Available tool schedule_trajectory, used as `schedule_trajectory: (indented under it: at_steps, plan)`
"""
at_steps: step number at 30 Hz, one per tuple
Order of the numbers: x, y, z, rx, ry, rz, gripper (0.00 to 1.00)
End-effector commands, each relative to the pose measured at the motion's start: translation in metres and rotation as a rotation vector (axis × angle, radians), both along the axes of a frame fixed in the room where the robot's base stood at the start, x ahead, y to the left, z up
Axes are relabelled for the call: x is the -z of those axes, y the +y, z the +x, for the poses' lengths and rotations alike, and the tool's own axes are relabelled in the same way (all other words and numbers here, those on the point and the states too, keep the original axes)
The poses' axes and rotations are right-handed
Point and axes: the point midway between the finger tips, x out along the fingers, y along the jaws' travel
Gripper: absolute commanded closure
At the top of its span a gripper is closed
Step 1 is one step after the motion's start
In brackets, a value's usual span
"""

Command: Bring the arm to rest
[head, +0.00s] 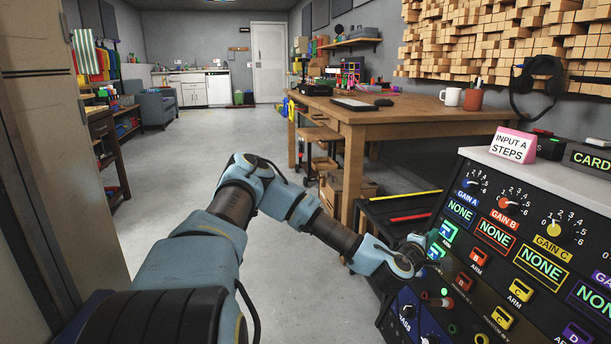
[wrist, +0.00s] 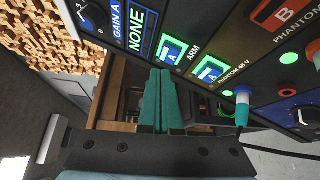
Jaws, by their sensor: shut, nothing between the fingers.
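My gripper (wrist: 161,76) shows in the wrist view as two teal fingers pressed together, with nothing between them. In the head view my gripper (head: 425,246) is at the left edge of the black control panel (head: 487,240), close to the lit A button of the ARM row. My arm reaches out from the lower left, bent at the elbow. I cannot tell whether the fingers touch the panel.
A blue-and-white plug (wrist: 242,108) with a cable sits in the panel near the fingers. A wooden table (head: 400,120) stands behind the panel. The floor (head: 200,150) at left centre is clear.

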Motion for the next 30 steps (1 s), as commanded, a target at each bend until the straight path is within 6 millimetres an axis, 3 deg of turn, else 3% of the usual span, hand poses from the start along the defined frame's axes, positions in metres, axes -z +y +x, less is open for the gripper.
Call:
schedule_trajectory:
  at_steps: [4, 8, 11, 16, 23, 27, 30]
  plan:
    - [0.016, 0.008, -0.026, 0.213, -0.095, 0.265, 1.00]
    - [0.035, 0.036, -0.040, 0.363, -0.146, 0.501, 1.00]
    - [0.046, 0.070, -0.045, 0.455, -0.166, 0.681, 1.00]
    - [0.049, 0.143, -0.046, 0.571, -0.164, 0.971, 1.00]
    - [0.021, 0.257, -0.052, 0.651, -0.070, 1.293, 1.00]
    - [-0.011, 0.323, -0.067, 0.667, 0.025, 1.427, 1.00]
    - [-0.034, 0.360, -0.083, 0.672, 0.095, 1.483, 1.00]
